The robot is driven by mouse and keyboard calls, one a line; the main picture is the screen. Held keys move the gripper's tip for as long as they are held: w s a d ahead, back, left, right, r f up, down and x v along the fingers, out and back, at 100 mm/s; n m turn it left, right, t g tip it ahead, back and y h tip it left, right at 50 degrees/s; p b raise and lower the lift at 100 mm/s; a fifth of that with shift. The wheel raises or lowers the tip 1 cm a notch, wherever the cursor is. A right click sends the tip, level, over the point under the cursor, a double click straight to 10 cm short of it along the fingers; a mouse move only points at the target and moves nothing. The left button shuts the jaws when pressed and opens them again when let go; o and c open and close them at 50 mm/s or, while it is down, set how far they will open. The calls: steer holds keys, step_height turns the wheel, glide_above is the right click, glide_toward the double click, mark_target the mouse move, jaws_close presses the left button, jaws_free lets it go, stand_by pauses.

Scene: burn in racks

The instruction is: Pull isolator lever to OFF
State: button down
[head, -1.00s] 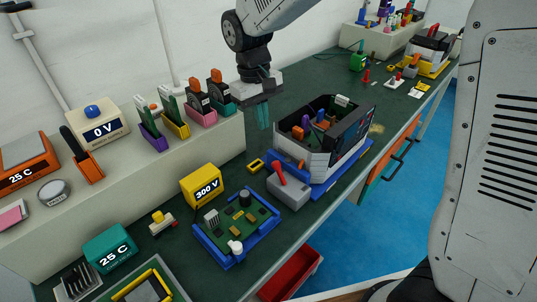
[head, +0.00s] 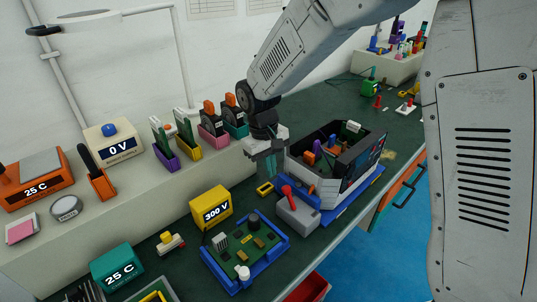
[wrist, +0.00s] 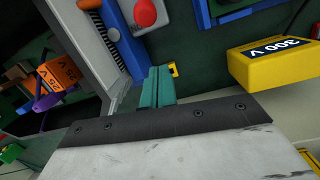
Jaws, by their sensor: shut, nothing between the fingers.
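The isolator is a grey box (head: 297,212) with a red lever (head: 288,192), beside the open dark-walled unit on the bench. The lever tilts up toward the upper left in the head view. My gripper (head: 271,172) is shut and empty, its teal fingers pointing down just behind and left of the lever, apart from it. In the wrist view the fingers (wrist: 157,86) are together, and the red round lever end (wrist: 145,13) lies beyond them at the top, on its grey box. The gap in height between fingertips and lever is hard to tell.
The open unit (head: 372,160) stands close on the right, in a blue tray. A yellow 300 V meter (head: 210,206) and a green board in a blue frame (head: 285,250) stand left and in front. A small yellow piece (head: 264,190) lies by the lever. A shelf with coloured holders stands behind.

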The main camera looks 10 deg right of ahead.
mark_target(290, 198)
steer(key=f, duration=0.3)
steer(key=shift+s+d+f, duration=0.2)
steer(key=shift+s+d, duration=0.05)
steer(key=shift+s+d+r, duration=0.35)
steer(key=shift+s+r, duration=0.2)
steer(key=shift+s, duration=0.25)
steer(key=shift+s+d+r, duration=0.3)
steer(key=shift+s+r, duration=0.2)
steer(key=shift+s, duration=0.25)
steer(key=shift+s+r, duration=0.1)
steer(key=shift+s, duration=0.05)
